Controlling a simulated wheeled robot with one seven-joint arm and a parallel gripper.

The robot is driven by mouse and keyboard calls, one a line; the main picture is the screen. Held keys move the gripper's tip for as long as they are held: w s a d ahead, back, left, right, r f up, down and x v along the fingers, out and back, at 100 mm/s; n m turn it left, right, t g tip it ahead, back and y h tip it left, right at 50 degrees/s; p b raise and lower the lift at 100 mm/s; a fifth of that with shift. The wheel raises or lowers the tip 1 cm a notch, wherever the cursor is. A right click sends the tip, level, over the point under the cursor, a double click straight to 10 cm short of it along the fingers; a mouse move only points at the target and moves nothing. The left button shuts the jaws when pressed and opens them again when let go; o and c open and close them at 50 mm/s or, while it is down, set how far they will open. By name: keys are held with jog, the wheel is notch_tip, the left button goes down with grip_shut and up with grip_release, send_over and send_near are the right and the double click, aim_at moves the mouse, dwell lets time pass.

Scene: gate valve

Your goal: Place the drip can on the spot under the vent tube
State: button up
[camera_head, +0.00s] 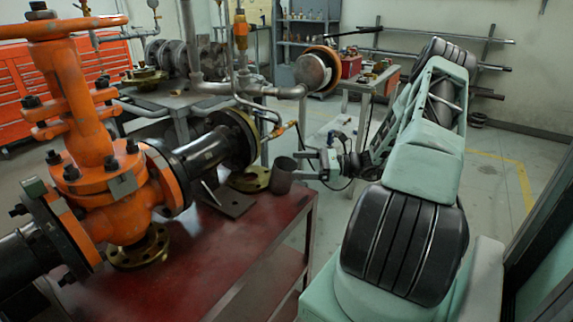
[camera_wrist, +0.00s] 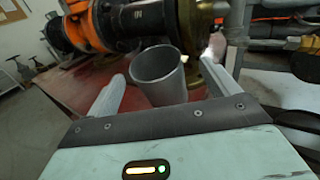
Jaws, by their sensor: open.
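The drip can (camera_head: 283,176) is a dark grey, open-topped cylinder, upright near the back right edge of the red table (camera_head: 215,262). In the wrist view, the can (camera_wrist: 160,80) stands between the two fingers, with its open mouth visible. My gripper (camera_head: 303,170) comes in from the right of the can and is open. In the wrist view, my gripper (camera_wrist: 166,66) shows gaps between the can and both fingers. A thin pipe with an orange fitting (camera_head: 279,131) hangs above the can's area. I cannot tell whether it is the vent tube, and no marked spot is clear.
The orange gate valve (camera_head: 92,170) and black flanged pipe (camera_head: 200,155) fill the table's left and back. A brass flange (camera_head: 250,179) lies just left of the can. The table's front right is bare. A grey bench (camera_head: 175,100) stands behind.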

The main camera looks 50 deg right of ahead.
jog(key=v, duration=0.5)
jog(key=shift+s+d, duration=0.2)
jog(key=shift+s, duration=0.1)
